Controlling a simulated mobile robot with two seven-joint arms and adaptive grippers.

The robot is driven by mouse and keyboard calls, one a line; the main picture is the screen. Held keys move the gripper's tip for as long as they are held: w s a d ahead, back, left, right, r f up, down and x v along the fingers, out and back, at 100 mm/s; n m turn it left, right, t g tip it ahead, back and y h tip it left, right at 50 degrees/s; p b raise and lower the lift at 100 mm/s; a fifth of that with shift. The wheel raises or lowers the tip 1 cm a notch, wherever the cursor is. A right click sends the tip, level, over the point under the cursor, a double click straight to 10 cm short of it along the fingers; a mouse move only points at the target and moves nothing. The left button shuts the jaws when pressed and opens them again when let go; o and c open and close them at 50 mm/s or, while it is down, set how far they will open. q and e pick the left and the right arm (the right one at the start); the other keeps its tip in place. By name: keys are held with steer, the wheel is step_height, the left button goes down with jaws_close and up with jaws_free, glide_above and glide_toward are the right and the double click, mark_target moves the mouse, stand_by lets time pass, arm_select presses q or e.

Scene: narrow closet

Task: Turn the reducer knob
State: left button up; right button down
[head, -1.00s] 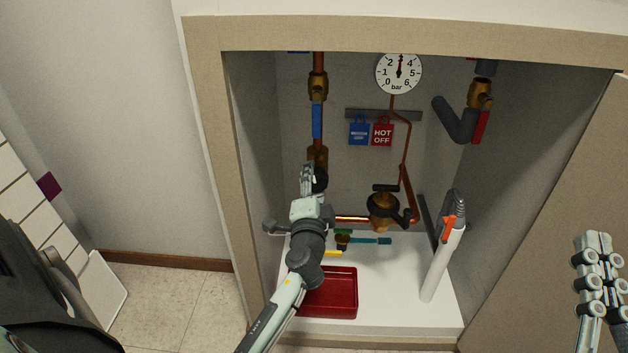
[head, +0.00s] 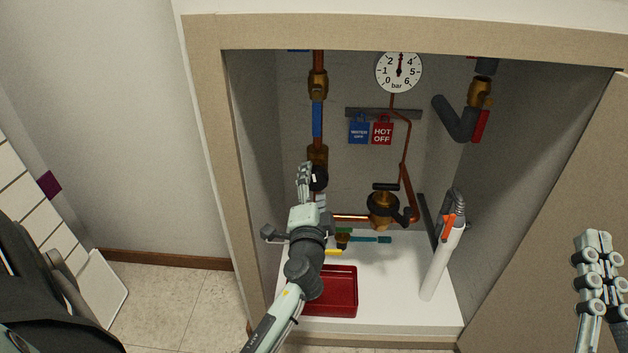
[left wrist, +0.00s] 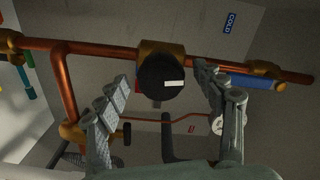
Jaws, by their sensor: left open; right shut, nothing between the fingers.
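The reducer knob (head: 319,178) is a black round cap on a brass body in the left pipe run. A white mark shows on it. In the left wrist view the knob (left wrist: 160,78) faces me between the fingers of my left gripper (left wrist: 161,84), its white mark pointing right. The fingers are open, one on each side, with visible gaps to the knob. In the head view my left gripper (head: 312,188) is at the knob and covers part of it. My right gripper (head: 594,262) is shut and empty at the far right, outside the cabinet.
A pressure gauge (head: 399,72) reads about 3. A brass valve with a black handle (head: 383,210) sits right of the knob. A red tray (head: 340,312) lies on the cabinet floor. A grey-white tool (head: 440,265) leans at the right. Cabinet walls are close on both sides.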

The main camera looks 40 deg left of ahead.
arm_select(q)
steer(key=v, duration=0.5)
steer(key=shift+s+d, duration=0.1)
steer(key=shift+s, duration=0.05)
